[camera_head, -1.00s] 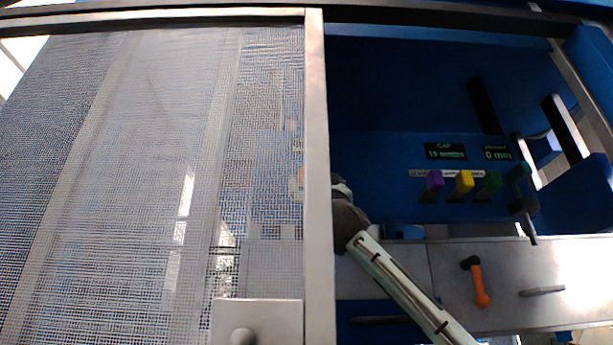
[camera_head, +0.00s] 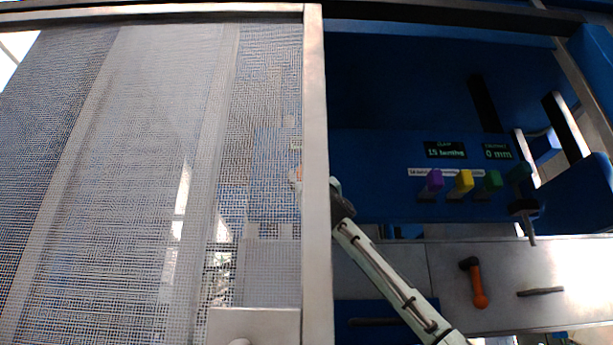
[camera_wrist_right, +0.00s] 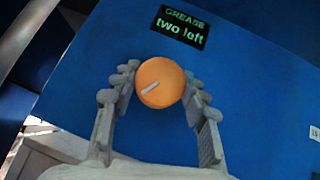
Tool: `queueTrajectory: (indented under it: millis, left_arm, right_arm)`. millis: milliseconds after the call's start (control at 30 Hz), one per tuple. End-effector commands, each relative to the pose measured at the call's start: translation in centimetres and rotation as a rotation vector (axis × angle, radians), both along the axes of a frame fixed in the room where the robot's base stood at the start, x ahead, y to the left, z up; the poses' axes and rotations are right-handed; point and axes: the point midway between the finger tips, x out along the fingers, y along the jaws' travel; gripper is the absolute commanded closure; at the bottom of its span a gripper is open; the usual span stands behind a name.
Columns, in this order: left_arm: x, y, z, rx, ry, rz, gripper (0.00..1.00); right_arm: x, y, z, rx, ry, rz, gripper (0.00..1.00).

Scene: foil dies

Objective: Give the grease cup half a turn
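The grease cup (camera_wrist_right: 160,82) is a round orange knob with a short white mark slanting across its face, in the right wrist view. It shows as a small orange patch (camera_head: 297,175) behind the mesh in the head view. My right gripper (camera_wrist_right: 160,86) has its fingers spread, one on each side of the cup. Only slight gaps show, and I cannot tell whether the pads touch it. In the head view my right arm reaches left behind a post, which hides the hand. A display (camera_wrist_right: 183,27) above the cup reads "GREASE two left". My left gripper is not in view.
A mesh guard (camera_head: 130,180) with a metal post (camera_head: 316,190) fills the left side. To the right are coloured levers, purple (camera_head: 435,180), yellow (camera_head: 464,181) and green (camera_head: 491,180), under two displays. An orange-handled tool (camera_head: 478,285) and a rod (camera_head: 540,292) lie on the metal surface.

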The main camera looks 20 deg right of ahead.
Motion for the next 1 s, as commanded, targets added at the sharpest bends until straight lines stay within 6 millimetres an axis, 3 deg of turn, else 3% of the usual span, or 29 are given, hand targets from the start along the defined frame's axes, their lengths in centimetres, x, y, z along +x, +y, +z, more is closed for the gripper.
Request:
queueTrajectory:
  millis: [33, 133, 467, 700, 1000]
  left_arm:
    - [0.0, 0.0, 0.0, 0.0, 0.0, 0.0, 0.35]
    - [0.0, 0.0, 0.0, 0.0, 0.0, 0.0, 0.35]
    - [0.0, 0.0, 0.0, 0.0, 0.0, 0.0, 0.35]
    - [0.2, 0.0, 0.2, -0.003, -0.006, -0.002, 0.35]
    - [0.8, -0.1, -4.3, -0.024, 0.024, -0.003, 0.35]
  right_arm:
    - [0.0, 0.0, 0.0, 0.0, 0.0, 0.0, 0.72]
    - [0.0, 0.0, 0.0, 0.0, 0.0, 0.0, 0.85]
    - [0.0, 0.2, 0.0, 0.052, -0.014, 0.002, 0.86]
    - [0.1, 0.3, 0.0, 0.199, -0.055, 0.002, 0.86]
    - [0.1, 0.2, 0.3, 0.412, -0.117, 0.001, 0.86]
